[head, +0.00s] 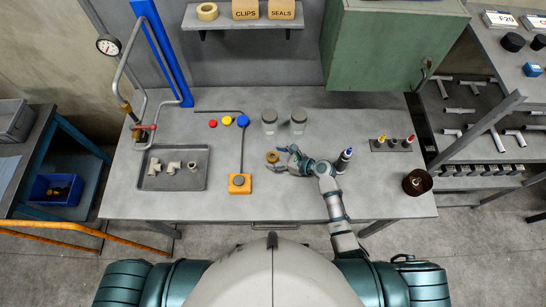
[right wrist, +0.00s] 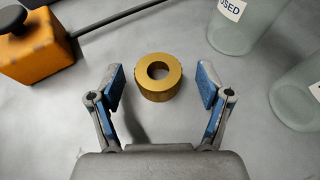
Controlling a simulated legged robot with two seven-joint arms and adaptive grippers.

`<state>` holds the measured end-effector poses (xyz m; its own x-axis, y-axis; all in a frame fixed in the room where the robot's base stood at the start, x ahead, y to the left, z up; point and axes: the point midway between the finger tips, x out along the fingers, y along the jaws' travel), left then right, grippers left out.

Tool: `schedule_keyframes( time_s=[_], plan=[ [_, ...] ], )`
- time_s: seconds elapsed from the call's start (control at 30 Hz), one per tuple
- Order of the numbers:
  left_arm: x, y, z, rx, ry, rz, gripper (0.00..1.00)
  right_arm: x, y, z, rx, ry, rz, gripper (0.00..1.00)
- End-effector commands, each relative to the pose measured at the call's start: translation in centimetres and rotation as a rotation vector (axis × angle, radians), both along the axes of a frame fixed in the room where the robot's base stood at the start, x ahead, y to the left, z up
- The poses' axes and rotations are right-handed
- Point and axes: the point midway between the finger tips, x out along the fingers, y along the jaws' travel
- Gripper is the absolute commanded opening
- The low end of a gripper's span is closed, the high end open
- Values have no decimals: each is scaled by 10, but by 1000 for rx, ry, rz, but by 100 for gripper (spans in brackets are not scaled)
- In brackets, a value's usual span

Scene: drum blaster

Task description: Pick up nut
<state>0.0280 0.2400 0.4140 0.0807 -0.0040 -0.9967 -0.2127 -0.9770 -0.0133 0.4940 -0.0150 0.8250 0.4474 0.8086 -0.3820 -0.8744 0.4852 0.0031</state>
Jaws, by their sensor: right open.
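The nut (head: 273,157) is a short brass-coloured ring lying flat on the grey workbench, right of the orange button box. In the right wrist view the nut (right wrist: 158,77) sits just beyond and between my fingertips, with its hole facing up. My right gripper (head: 284,160) is open, its blue-padded fingers (right wrist: 161,86) spread on either side of the nut with gaps on both sides. It holds nothing. My left gripper is not in view.
Two glass jars (head: 284,122) stand behind the nut. The orange box (head: 240,184) with a black button is left of it. A tray (head: 172,182) with pipe fittings lies farther left. Bare bench lies in front.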

Motion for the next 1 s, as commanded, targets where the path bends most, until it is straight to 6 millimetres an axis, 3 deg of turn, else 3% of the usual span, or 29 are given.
schedule_keyframes(
  time_s=[0.3,0.57,1.0],
  plan=[
    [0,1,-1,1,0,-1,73,3,6,-3,-1,-1,-1,78],
    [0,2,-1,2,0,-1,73,3,5,-3,0,0,-1,13],
    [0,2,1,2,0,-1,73,3,6,5,0,-2,1,13]
  ],
)
